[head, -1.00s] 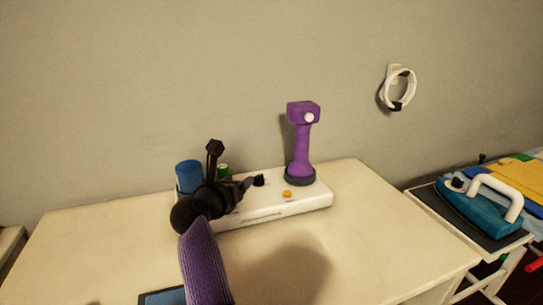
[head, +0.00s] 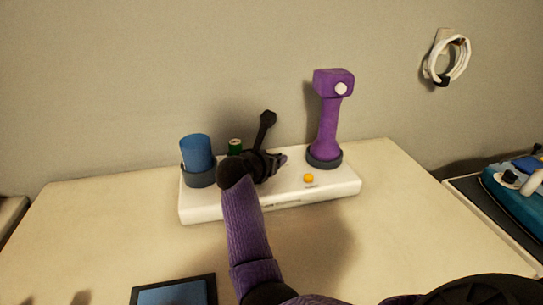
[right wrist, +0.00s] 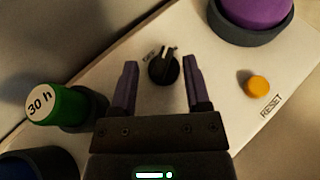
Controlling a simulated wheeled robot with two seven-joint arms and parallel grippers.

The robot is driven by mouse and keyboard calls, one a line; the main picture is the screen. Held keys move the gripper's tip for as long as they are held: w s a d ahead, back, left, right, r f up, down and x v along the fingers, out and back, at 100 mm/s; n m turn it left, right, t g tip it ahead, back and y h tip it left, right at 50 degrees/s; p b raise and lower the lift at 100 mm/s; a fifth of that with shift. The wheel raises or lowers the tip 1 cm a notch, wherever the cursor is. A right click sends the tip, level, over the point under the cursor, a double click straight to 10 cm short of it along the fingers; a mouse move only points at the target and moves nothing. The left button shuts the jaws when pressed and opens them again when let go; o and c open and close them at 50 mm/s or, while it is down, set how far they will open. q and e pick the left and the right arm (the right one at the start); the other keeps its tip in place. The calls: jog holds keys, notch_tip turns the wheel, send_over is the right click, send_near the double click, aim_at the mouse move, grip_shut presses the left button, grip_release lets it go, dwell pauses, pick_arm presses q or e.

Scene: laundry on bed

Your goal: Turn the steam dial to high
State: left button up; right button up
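The steam dial (right wrist: 164,68) is a small round black knob with a pale pointer line on its top. In the right wrist view its pointer aims toward the upper edge, with small blurred lettering beside it. The dial sits on a white station (head: 335,186) on the table. My right gripper (right wrist: 160,75) is open, its two purple fingers on either side of the dial with gaps visible; height above it is hard to judge. In the head view my right gripper (head: 276,161) hides the dial. My left gripper is not in view.
The station also holds a purple handheld device (head: 328,118), an orange reset button (head: 308,178), a green cylinder marked "30 h" (right wrist: 52,107) and a blue cylinder (head: 196,152). A dark-framed tablet (head: 176,294) lies in front. A blue iron (head: 522,194) stands at the right.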

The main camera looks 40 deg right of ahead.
grip_shut()
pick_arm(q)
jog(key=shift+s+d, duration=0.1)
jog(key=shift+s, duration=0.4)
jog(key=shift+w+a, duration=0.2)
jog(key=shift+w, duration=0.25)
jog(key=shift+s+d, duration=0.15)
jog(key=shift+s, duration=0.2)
pick_arm(e)
jog(key=shift+c, duration=0.3)
grip_release()
jog(key=shift+w+a, duration=0.15)
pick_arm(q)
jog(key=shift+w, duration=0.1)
pick_arm(e)
jog(key=shift+o, duration=0.7)
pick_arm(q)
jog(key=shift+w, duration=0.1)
